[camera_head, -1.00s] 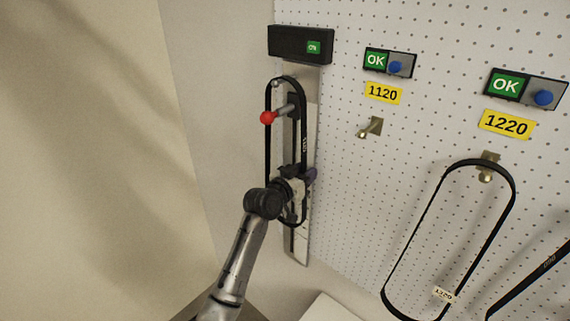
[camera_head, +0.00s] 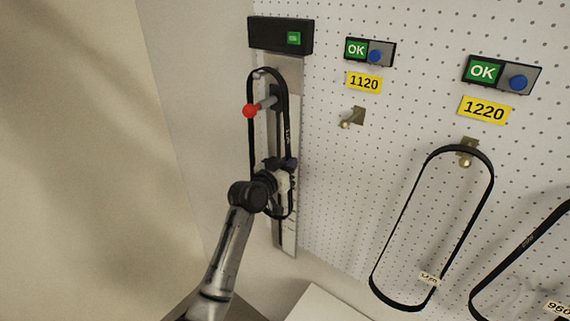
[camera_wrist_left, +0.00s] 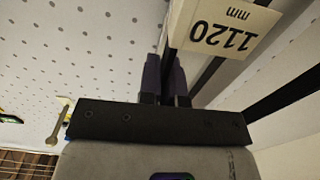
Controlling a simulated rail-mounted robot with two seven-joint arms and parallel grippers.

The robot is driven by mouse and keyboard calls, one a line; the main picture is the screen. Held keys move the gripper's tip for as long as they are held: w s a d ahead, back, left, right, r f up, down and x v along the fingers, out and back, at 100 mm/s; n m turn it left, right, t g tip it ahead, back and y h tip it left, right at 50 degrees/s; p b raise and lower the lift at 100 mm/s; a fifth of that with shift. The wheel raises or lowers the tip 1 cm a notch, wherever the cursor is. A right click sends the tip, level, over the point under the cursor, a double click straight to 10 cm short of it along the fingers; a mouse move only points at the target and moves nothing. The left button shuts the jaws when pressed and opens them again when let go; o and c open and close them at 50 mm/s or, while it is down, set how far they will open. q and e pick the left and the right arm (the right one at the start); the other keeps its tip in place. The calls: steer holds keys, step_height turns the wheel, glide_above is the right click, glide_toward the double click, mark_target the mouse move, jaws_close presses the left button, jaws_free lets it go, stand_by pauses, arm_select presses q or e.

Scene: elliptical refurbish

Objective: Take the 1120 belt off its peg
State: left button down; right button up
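The 1120 peg (camera_head: 352,117), under the yellow 1120 label (camera_head: 364,83), is bare. A black belt loop (camera_head: 251,140) hangs upright on the metal gauge rail (camera_head: 289,235) at left, around its top pin. The upside-down tag (camera_wrist_left: 222,27) in the left wrist view reads 1120 mm. My left gripper (camera_head: 287,165) is at the lower part of this loop. Its fingers (camera_wrist_left: 166,78) are close together with a dark belt strand between them; they partly hide the strand. My right gripper is not in view.
A red-knobbed handle (camera_head: 250,111) sticks out from the rail above my left gripper. A black display box (camera_head: 280,36) is above it. The 1220 belt (camera_head: 487,215) hangs on its peg at right, with another belt (camera_head: 520,249) beyond. Bare pegboard lies between.

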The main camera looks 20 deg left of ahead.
arm_select(q)
steer(key=shift+s+r, duration=0.1)
steer(key=shift+r, duration=0.05)
steer(key=r+b, duration=0.1)
steer(key=r, duration=0.1)
steer(key=r+b, duration=0.1)
steer(key=r, duration=0.1)
steer(key=r+b, duration=0.1)
steer(key=r, duration=0.1)
steer(key=shift+s+a+r, duration=0.1)
steer(key=shift+s+r, duration=0.1)
steer(key=shift+s, duration=0.05)
steer(key=b+v, duration=0.4)
steer(key=v, duration=1.5)
steer(key=shift+r, duration=0.15)
